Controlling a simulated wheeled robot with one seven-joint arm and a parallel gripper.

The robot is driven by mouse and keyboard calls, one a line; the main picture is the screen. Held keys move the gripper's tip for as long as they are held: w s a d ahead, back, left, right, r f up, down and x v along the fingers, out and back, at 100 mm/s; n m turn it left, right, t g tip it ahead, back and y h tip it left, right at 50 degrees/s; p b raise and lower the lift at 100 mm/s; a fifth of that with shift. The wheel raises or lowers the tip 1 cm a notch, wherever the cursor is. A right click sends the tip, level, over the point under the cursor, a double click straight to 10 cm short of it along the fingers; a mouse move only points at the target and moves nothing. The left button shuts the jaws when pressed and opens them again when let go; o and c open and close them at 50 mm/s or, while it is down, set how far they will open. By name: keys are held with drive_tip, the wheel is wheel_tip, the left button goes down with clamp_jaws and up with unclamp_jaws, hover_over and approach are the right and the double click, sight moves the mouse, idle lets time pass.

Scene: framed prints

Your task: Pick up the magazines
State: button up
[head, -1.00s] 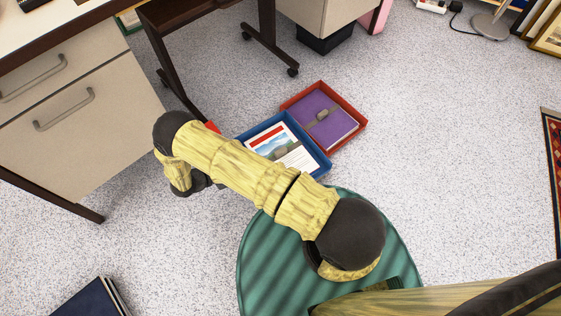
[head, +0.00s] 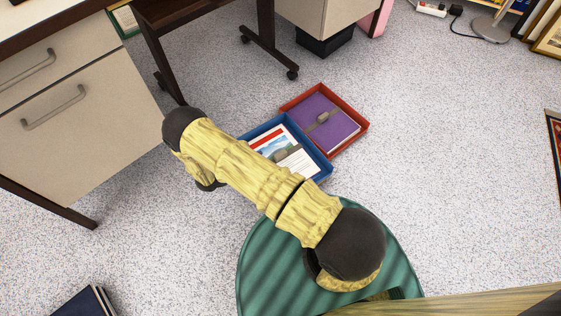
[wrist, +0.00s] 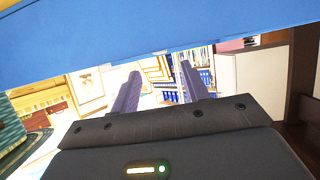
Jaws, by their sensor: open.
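A flat printed item with a landscape picture and a red band (head: 272,143), perhaps a magazine, lies in a blue tray (head: 321,168) on the floor; my arm covers part of both. A dark blue stack of bound volumes or magazines (head: 84,303) is cut off at the lower left; I cannot tell which. In the wrist view my gripper (wrist: 161,70) has its two fingers apart with nothing visibly held between them. A large blue surface (wrist: 150,45) crosses the top of that view, close to the camera. In the head view my arm hides the fingers.
A red tray (head: 360,125) holding a purple folder (head: 322,122) adjoins the blue tray. A drawer cabinet (head: 75,130) is at left, with dark wheeled furniture legs (head: 268,45) behind. Speckled floor (head: 450,140) is clear between.

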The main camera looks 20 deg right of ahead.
sight(279, 154)
drive_tip(key=shift+b+x, duration=0.3)
drive_tip(key=shift+x, duration=0.6)
drive_tip(key=shift+w+d+f, duration=0.2)
drive_tip(key=shift+d, duration=0.25)
drive_tip(key=shift+d, duration=0.1)
drive_tip(key=b+x, duration=0.4)
drive_tip(key=shift+d+f, duration=0.25)
drive_tip(key=shift+w+d, duration=0.15)
drive_tip(key=shift+d, duration=0.05)
drive_tip(key=shift+r, duration=0.1)
clamp_jaws()
